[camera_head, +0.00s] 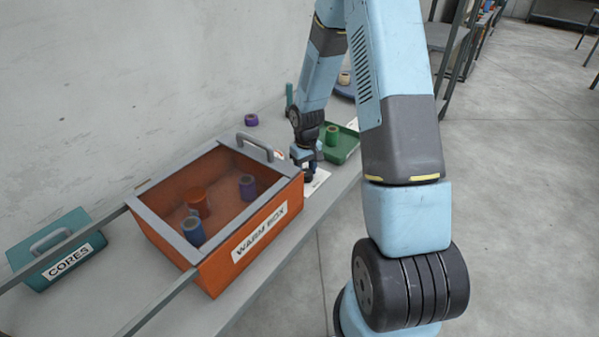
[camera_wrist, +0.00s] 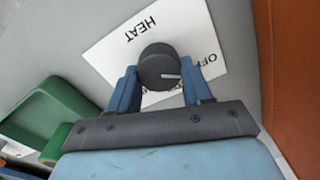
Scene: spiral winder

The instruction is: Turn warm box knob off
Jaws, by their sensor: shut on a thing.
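The dark round knob (camera_wrist: 157,66) sits on a white label plate (camera_wrist: 110,55) marked HEAT and OFF; other lettering is partly covered. Its white pointer line points right in the wrist view, toward the OFF side. My gripper (camera_wrist: 160,80) has its blue fingers on either side of the knob and is shut on it. In the head view, my gripper (camera_head: 308,164) is at the plate beside the right end of the orange warm box (camera_head: 222,274).
A green tray (camera_head: 345,151) holding a spool stands just beyond my gripper. A teal CORES box (camera_head: 47,271) is at the far left. The warm box handle (camera_head: 255,146) rises close to my gripper.

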